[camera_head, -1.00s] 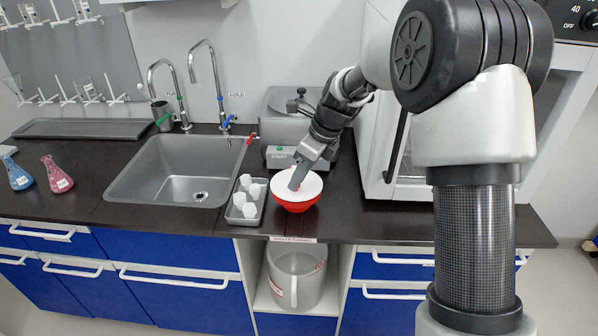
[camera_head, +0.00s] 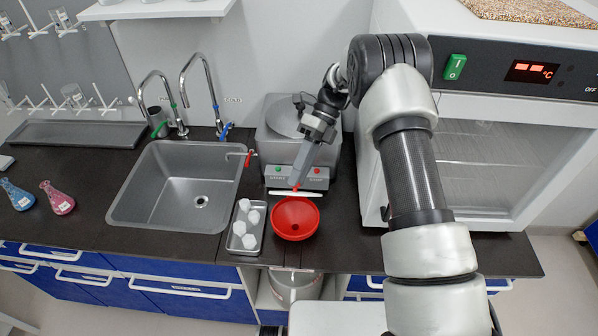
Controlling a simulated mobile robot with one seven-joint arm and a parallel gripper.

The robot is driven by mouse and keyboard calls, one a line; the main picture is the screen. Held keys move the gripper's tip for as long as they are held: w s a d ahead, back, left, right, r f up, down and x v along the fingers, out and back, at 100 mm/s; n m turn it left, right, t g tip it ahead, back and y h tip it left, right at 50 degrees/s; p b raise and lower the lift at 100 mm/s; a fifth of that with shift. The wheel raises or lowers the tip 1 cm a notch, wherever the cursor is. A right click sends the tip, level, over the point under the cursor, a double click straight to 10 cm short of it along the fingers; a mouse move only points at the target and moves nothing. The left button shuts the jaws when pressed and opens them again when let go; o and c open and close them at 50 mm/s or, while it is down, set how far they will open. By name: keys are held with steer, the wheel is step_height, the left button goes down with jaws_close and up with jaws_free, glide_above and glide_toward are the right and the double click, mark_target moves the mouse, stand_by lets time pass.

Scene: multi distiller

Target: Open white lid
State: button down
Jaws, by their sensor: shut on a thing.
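The white lid (camera_head: 281,193) shows as a thin, nearly edge-on strip at the back of the red funnel-like bowl (camera_head: 296,218). The bowl is uncovered and its red inside shows. My gripper (camera_head: 297,184) reaches down from behind, above the back rim of the bowl. It is shut on the lid, at a small red part on the lid's near side. I cannot tell whether the lid touches the bowl's rim.
A grey tray with white cups (camera_head: 246,226) stands left of the bowl. A grey machine (camera_head: 296,175) with green and red buttons is close behind it. The sink (camera_head: 176,182) lies left, and a glass-fronted oven (camera_head: 490,160) stands right.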

steer(key=shift+w+r+m+g+b, duration=0.15)
steer(key=shift+w+m+g+b, duration=0.15)
steer(key=shift+w+g+b, duration=0.8)
steer(key=shift+w, duration=0.25)
